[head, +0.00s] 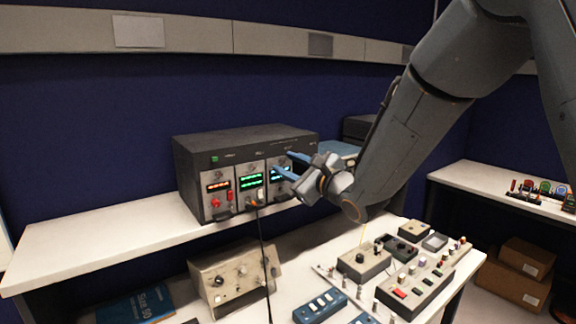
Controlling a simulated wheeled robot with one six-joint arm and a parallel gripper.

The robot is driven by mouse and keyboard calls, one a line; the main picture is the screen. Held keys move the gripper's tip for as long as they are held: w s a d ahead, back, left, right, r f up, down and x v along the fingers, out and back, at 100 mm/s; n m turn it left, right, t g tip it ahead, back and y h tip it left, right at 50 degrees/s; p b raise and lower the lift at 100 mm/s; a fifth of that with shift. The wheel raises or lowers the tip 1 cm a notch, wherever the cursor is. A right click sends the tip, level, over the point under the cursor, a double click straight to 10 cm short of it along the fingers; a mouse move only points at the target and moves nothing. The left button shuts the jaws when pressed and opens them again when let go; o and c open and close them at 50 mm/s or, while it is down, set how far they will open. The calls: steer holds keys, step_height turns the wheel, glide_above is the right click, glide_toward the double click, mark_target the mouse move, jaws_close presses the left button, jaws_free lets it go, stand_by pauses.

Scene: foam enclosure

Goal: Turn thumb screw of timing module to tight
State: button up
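A dark instrument box (240,139) stands on the white shelf left of centre. Its front holds three modules side by side: a left one with an orange display (216,186), a middle one with a green display (251,180) and a right one with a cyan display (280,174). Their labels are too small to read, so I cannot tell which is the timing module. Its thumb screw cannot be made out. My gripper (283,163) is in front of the right module, its blue fingers apart with nothing seen between them. They partly cover that module; contact cannot be told.
A black cable (265,250) hangs from the middle module past a beige knobbed box (235,276). The lower bench holds several small control boxes, including a blue switch box (320,306) and a grey one (363,262). The white shelf (90,240) is clear at left.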

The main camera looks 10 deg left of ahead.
steer(key=shift+d, duration=0.1)
steer(key=b+v, duration=0.3)
steer(key=v, duration=0.4)
steer(key=shift+s+d, duration=0.25)
